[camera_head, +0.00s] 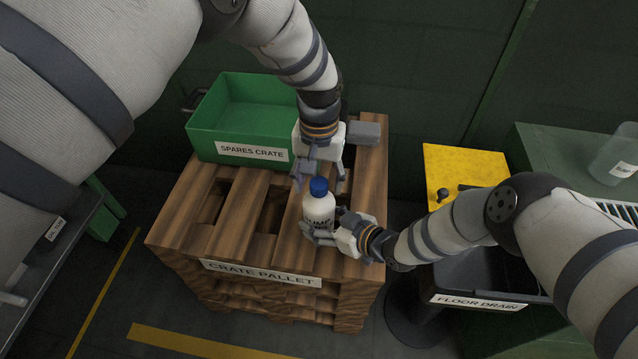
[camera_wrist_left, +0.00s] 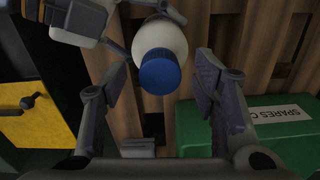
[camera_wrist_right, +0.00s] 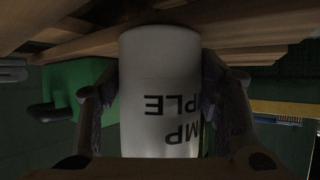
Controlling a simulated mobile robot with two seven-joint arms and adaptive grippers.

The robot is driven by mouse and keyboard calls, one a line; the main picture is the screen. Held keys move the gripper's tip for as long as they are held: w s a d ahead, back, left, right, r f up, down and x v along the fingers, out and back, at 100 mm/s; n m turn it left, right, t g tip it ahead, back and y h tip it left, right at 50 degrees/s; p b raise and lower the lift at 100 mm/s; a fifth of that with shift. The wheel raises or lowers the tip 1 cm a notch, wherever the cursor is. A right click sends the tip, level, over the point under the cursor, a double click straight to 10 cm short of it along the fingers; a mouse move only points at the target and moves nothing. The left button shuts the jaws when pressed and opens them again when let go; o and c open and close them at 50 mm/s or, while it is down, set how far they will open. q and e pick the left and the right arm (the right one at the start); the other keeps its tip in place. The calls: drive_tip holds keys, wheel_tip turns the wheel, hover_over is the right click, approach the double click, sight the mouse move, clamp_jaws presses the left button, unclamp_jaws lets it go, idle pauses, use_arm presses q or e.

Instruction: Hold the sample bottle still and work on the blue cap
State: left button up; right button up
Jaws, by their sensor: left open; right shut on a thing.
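The white sample bottle (camera_head: 318,212) stands upright on the wooden crate pallet (camera_head: 226,228), with its blue cap (camera_head: 318,186) on top. My right gripper (camera_head: 322,236) is shut on the bottle's body from the right side. In the right wrist view the bottle (camera_wrist_right: 160,85) fills the space between the fingers, with part of its printed label showing; the cap is out of that view. My left gripper (camera_head: 322,180) is open above and behind the cap. In the left wrist view the blue cap (camera_wrist_left: 160,74) lies ahead between the spread fingers (camera_wrist_left: 163,92), apart from them.
The green spares crate (camera_head: 250,115) stands on the pallet's back left. A grey block (camera_head: 364,133) sits at its back right. A yellow box (camera_head: 462,172) and the floor drain bin (camera_head: 478,285) are to the right. The pallet's front left slats are clear.

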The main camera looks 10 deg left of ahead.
use_arm(q)
drive_tip(key=m, duration=2.3)
drive_tip(key=shift+m, duration=1.8)
clamp_jaws()
drive_tip(key=n, duration=1.6)
drive_tip(key=shift+n, duration=0.4)
drive_tip(key=n, duration=0.5)
